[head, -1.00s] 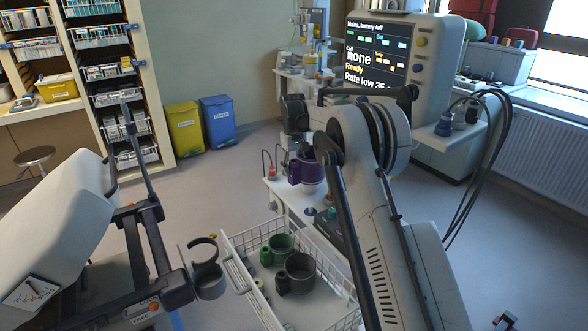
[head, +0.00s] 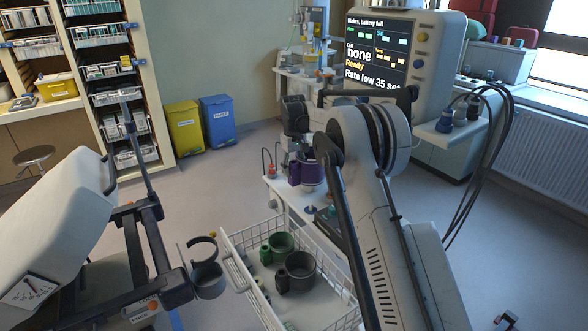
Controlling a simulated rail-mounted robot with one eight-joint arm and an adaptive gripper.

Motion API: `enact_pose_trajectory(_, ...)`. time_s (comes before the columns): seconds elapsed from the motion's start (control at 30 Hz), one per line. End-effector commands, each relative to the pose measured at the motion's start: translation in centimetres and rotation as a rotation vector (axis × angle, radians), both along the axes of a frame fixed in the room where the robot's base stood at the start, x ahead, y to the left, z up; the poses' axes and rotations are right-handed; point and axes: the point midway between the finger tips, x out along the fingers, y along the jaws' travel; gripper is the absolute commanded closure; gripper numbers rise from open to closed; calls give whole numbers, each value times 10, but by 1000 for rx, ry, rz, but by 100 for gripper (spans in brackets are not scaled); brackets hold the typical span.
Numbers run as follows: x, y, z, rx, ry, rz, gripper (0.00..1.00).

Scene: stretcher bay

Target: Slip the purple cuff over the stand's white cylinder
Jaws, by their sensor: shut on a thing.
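The purple cuff (head: 309,173) is in the middle of the head view, with its side tab toward the left. My gripper (head: 299,152) is shut on it, and the fingers are dark and mostly hidden. A pale cylinder (head: 311,187) shows right below the cuff, above the white cart top (head: 284,190). The cuff's lower edge overlaps the cylinder in the picture. I cannot tell how far the cuff is around it.
A white wire basket (head: 243,262) in front holds a green cuff (head: 281,243) and a dark grey cuff (head: 301,268). A grey cup holder (head: 208,280) sits left of it by the stretcher (head: 58,210). The monitor (head: 385,50) stands behind my arm.

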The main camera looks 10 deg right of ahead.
Motion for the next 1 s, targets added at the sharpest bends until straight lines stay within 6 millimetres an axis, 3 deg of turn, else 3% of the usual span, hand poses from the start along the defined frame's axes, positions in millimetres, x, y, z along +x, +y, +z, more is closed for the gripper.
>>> enact_pose_trajectory(0.93,0,0,14,0,0,0,100)
enact_pose_trajectory(0.97,0,0,14,0,0,0,63)
enact_pose_trajectory(1.0,0,0,14,0,0,0,57)
